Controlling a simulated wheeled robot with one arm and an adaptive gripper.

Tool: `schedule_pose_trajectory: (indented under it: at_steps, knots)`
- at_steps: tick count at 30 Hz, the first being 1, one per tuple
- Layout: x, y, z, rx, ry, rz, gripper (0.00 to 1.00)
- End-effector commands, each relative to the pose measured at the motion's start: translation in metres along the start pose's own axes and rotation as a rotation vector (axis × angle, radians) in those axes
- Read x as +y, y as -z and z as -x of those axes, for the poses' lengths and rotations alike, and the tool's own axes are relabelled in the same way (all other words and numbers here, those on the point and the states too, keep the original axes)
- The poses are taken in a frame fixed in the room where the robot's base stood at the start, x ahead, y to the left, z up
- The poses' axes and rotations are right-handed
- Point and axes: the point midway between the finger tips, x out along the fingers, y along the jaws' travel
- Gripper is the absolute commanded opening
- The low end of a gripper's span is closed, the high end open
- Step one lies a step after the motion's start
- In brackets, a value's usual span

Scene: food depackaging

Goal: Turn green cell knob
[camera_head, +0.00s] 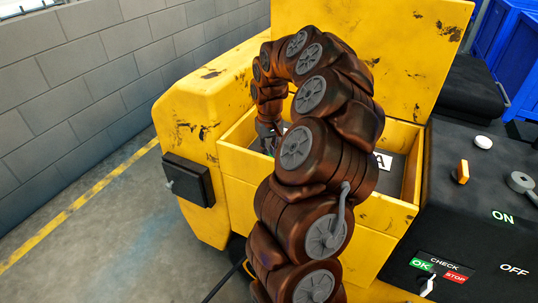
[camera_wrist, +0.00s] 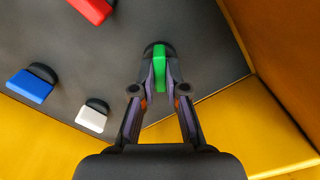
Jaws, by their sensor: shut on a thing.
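The green knob (camera_wrist: 159,66) shows in the wrist view at the top middle, on a dark grey panel (camera_wrist: 120,60) inside the yellow cell. My gripper (camera_wrist: 159,78) has its two fingers on either side of the knob and is shut on it. The knob's long side lines up roughly with my fingers. In the head view my arm reaches over into the yellow box, and my gripper (camera_head: 268,134) is mostly hidden behind the arm and the box wall.
Red (camera_wrist: 92,10), blue (camera_wrist: 31,86) and white (camera_wrist: 91,118) knobs sit on the same panel, left of my gripper. Yellow walls (camera_wrist: 285,60) rise close on the right. A black control console (camera_head: 465,215) stands right of the box, and a raised yellow lid (camera_head: 400,50) behind it.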

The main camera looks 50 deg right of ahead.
Motion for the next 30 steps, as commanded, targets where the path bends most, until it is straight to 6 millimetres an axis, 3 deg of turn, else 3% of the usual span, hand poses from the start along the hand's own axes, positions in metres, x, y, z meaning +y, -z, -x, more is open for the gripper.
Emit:
schedule_pose_trajectory:
  at_steps: [15, 30]
  knots:
    - [-0.0005, -0.0002, -0.0001, -0.001, 0.002, 0.459, 0.00]
    - [-0.0004, 0.0000, 0.0003, 0.000, 0.001, 0.677, 0.00]
